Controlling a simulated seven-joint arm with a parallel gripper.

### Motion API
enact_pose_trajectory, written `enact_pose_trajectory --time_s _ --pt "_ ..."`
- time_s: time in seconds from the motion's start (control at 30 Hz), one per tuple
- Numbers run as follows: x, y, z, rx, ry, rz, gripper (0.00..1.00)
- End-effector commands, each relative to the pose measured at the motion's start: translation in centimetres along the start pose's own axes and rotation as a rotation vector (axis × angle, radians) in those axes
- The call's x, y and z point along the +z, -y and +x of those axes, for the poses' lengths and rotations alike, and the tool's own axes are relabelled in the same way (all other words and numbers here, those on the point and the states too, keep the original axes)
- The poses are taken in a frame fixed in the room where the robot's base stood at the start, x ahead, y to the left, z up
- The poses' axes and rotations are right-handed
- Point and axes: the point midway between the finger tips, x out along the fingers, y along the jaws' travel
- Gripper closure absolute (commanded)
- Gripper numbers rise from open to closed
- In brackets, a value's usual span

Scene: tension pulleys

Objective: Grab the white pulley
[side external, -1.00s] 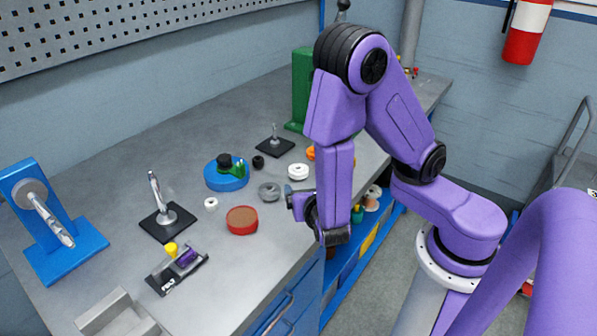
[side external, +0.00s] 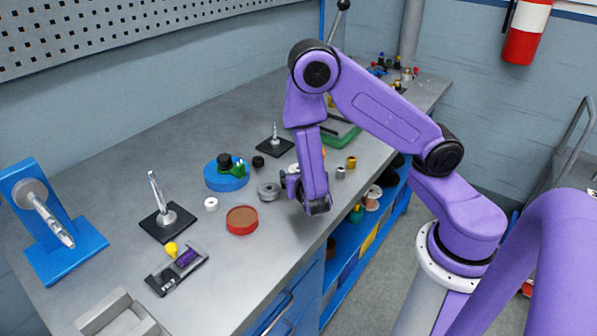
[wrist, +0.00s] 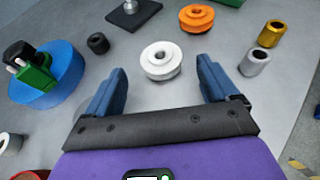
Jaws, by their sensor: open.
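The white pulley (wrist: 161,55) lies flat on the bench, a round flanged disc with a centre hole. In the wrist view it sits just ahead of my gripper (wrist: 162,70), roughly centred between the two blue fingers. The fingers are spread wide, with nothing between them. In the side view my gripper (side external: 288,183) is low over the bench near its front edge, pointing down and away from the edge. My arm hides most or all of the white pulley there.
An orange pulley (wrist: 196,17) lies beyond the white one. Gold (wrist: 271,34) and silver (wrist: 255,62) cylinders stand to the right, a small black ring (wrist: 98,43) to the left. A blue disc (wrist: 55,82) with green and black parts is farther left. A grey pulley (side external: 269,191) lies near my gripper.

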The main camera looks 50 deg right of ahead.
Motion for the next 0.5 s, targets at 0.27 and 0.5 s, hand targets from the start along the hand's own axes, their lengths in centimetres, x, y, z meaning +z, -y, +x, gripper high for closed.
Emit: enact_pose_trajectory --time_s 0.27,0.5 --pt "0.1 0.2 3.6 -0.004 0.001 0.002 0.13" --pt "0.1 0.1 4.0 0.000 0.001 0.000 0.13"
